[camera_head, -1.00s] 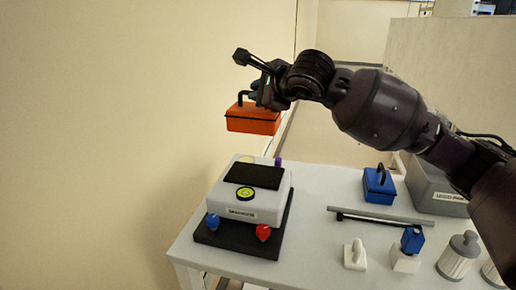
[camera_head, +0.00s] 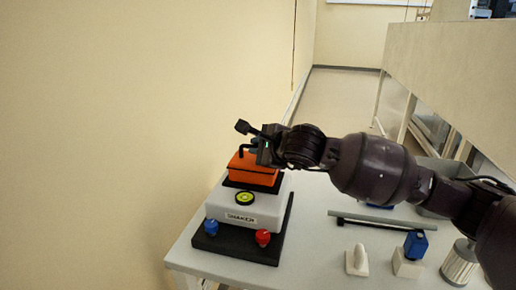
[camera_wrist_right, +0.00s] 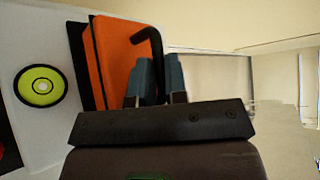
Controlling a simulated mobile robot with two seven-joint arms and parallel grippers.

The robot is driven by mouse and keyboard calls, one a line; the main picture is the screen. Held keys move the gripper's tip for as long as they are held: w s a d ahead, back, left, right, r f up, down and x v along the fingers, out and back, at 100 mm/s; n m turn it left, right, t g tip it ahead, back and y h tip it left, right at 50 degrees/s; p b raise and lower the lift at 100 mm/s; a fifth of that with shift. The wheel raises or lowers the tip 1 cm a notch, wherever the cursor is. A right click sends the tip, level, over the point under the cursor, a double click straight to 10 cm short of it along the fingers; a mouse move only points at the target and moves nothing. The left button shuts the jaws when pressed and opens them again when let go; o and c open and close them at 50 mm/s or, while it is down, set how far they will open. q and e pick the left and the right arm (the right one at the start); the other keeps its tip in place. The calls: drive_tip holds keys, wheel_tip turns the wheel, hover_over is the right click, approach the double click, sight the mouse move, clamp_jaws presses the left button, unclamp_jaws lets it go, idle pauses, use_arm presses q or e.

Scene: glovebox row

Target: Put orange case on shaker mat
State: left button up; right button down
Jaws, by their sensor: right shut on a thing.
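The orange case (camera_head: 251,168) is upright with its dark handle on top, at the black shaker mat (camera_head: 236,185) on top of the white shaker (camera_head: 245,207). It covers most of the mat; I cannot tell whether its base touches. My right gripper (camera_head: 262,150) is shut on the case's handle. In the right wrist view the orange case (camera_wrist_right: 115,60) lies just beyond the fingers of my right gripper (camera_wrist_right: 158,78), and a strip of dark mat (camera_wrist_right: 80,60) shows beside it. My left gripper is not in view.
The shaker has a yellow-green round dial (camera_head: 244,198), a blue knob (camera_head: 211,226) and a red knob (camera_head: 263,238) in front. To the right on the white table are a grey bar (camera_head: 375,219), a white holder (camera_head: 357,260), a blue-topped block (camera_head: 415,245) and a ribbed canister (camera_head: 460,265).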

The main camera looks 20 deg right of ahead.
drive_tip(key=shift+f, duration=0.1)
drive_tip(key=c, duration=1.1)
unclamp_jaws()
drive_tip(key=shift+c, duration=0.2)
drive_tip(key=shift+r, duration=0.2)
drive_tip(key=v, duration=1.2)
drive_tip(key=shift+p, duration=0.4)
drive_tip(key=shift+s+f, duration=0.15)
drive_tip(key=shift+f, duration=0.1)
